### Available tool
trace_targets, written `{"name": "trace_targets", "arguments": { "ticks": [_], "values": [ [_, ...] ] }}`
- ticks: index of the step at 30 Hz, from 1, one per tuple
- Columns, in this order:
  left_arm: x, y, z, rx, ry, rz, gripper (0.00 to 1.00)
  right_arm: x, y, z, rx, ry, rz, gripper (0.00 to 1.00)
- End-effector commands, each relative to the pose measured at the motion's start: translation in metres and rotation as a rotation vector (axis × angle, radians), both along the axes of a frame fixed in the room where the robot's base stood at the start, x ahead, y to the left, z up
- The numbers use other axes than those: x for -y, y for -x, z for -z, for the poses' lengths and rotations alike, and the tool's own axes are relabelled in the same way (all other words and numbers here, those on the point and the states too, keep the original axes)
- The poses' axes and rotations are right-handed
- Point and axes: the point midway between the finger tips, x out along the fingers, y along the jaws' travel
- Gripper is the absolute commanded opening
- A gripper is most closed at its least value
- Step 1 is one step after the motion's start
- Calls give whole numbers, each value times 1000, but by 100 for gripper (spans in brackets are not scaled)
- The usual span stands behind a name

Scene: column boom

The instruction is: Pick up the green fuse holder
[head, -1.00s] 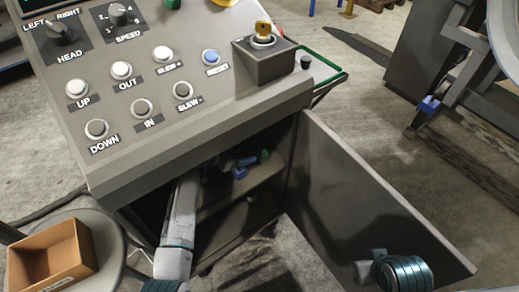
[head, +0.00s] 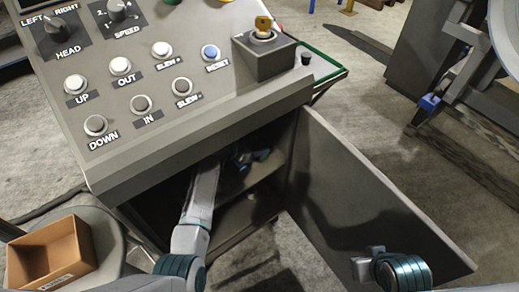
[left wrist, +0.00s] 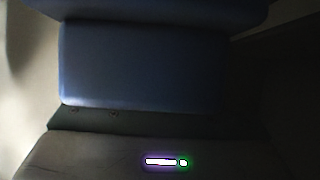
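My left arm reaches into the dark open cabinet under the console in the head view. Its gripper (head: 230,163) is in shadow near the shelf, and its fingers cannot be made out. A small green thing (head: 262,155), likely the green fuse holder, shows just right of it at the back. A blue part (head: 242,159) lies between them; I cannot tell whether it is touched. In the left wrist view a large blue block (left wrist: 145,62) fills the upper middle, very close. No green holder is clear there. Part of my right arm shows at lower right; its gripper cannot be made out.
The console (head: 200,115) overhangs the cabinet opening. The cabinet door (head: 350,195) stands open to the right. An open cardboard box (head: 50,262) sits on a round stool (head: 108,238) at lower left. The shelf (head: 235,195) is below the gripper.

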Motion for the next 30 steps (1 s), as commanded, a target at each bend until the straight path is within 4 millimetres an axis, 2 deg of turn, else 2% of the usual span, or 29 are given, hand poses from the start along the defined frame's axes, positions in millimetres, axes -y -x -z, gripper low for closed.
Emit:
{"name": "trace_targets", "arguments": {
  "ticks": [1,5,6,14,19,30],
  "values": [
    [0,0,0,0,0,0,49,0,1,1,-2,0,0,36],
    [0,0,0,0,0,0,24,0,2,1,-5,0,0,36],
    [0,0,0,0,0,0,23,0,2,1,-5,0,0,36],
    [0,0,-1,0,0,0,23,0,2,2,-6,0,0,36],
    [-2,3,-8,1,2,0,23,0,1,1,-3,0,0,36],
    [-3,7,-73,1,1,0,23,6,2,-7,-36,25,4,36]
  ]
}}
